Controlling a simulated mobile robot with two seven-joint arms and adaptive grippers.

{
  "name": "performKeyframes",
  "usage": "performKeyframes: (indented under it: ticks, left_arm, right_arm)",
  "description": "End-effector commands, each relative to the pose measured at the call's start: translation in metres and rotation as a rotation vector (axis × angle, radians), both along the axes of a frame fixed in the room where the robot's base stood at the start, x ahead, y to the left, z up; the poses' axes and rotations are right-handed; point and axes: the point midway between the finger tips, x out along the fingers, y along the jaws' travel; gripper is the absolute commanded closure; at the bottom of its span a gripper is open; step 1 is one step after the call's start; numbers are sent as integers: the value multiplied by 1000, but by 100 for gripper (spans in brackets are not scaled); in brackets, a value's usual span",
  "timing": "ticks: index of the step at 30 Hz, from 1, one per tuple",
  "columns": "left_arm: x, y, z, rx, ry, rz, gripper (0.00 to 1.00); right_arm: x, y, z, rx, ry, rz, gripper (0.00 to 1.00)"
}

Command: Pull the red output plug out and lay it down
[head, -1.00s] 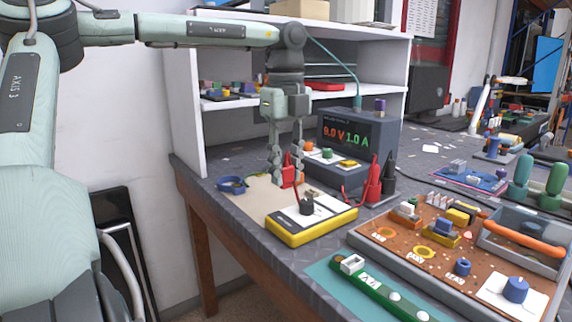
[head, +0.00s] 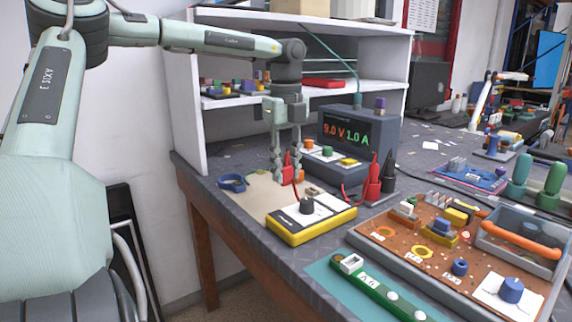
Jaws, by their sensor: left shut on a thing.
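My left gripper (head: 287,176) points down behind the yellow multimeter-like box and is shut on the red plug (head: 288,173). The plug is small and partly hidden between the fingers. It is low over the beige mat (head: 256,202); I cannot tell whether it touches the mat. The grey power supply (head: 366,129), reading 9.0 V 1.0 A, stands right of the gripper, with a lit display and orange and green knobs on its lower front. My right gripper is not in view.
A yellow-edged meter (head: 310,220) stands in front of the gripper. A blue ring-like item (head: 233,182) lies to its left. Red (head: 373,178) and black probes (head: 388,174) stand upright at right. The white shelf (head: 186,110) rises close behind. Bare mat shows left of the meter.

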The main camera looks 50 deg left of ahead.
Motion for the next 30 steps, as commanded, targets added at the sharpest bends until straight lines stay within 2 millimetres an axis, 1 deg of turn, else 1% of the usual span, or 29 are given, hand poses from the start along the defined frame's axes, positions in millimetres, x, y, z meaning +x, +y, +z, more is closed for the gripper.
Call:
performKeyframes:
  ticks: [4, 16, 30]
  left_arm:
    - [6, 7, -3, 1, 1, 1, 95]
    - [9, 11, -5, 1, 1, 0, 95]
    - [36, 43, -22, 0, 2, 2, 95]
  right_arm:
    - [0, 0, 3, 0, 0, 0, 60]
    - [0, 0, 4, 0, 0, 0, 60]
    - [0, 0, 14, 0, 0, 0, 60]
